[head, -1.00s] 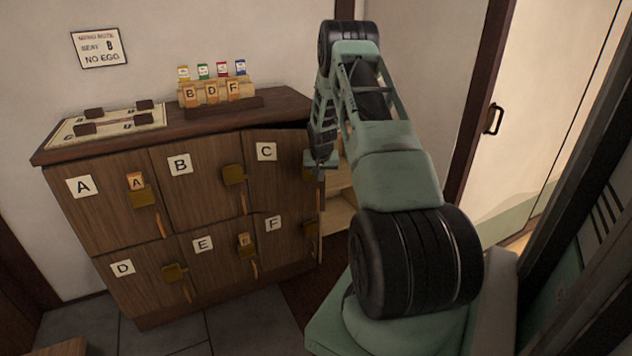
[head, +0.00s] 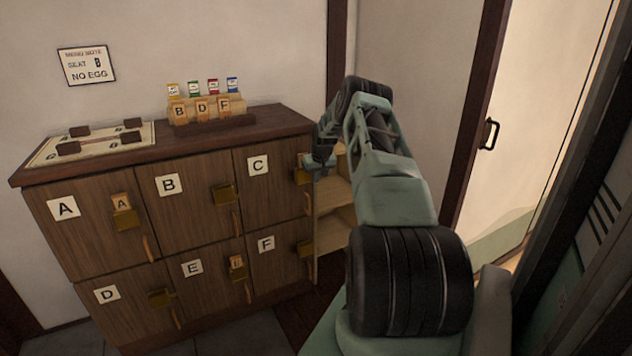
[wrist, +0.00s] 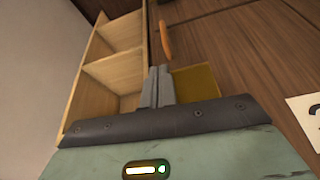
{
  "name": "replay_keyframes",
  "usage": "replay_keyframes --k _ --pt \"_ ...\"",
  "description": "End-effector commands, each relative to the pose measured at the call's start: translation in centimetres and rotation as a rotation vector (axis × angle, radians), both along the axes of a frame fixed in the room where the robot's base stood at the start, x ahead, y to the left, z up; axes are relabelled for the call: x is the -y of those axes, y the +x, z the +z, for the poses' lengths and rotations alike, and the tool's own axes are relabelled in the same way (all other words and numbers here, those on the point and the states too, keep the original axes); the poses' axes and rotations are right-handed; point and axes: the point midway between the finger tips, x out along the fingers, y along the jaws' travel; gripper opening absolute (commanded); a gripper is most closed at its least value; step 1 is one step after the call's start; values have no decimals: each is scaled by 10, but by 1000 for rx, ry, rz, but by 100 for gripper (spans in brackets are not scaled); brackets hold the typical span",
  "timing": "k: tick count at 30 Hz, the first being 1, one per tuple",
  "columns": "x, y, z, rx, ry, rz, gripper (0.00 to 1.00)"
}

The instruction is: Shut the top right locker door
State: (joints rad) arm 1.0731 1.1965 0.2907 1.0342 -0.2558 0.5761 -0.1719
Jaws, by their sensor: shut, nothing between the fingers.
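The top right locker door, marked C (head: 270,190), looks flush with the front of the wooden locker cabinet in the head view. Its brass lock plate (head: 302,170) is at the door's right edge. My gripper (head: 316,168) is at that edge, partly hidden behind my arm. In the wrist view my gripper's fingers (wrist: 158,86) are together and empty, close beside the brass plate (wrist: 197,88). An orange-brown handle (wrist: 166,40) is just beyond the fingertips. I cannot tell whether the fingers touch the door.
A pale open shelf (head: 332,205) stands right of the lockers. The other locker doors, such as B (head: 180,210) and F (head: 275,265), look shut. A rack of wooden tags (head: 215,122) and a board (head: 90,148) rest on the cabinet top. A sliding door is at right.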

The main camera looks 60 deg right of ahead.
Motion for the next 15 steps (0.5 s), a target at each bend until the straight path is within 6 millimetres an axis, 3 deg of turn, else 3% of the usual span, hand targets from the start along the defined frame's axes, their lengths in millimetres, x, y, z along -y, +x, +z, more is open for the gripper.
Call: replay_keyframes --k 15 --pt "5 7 2 7 -5 -1 0"
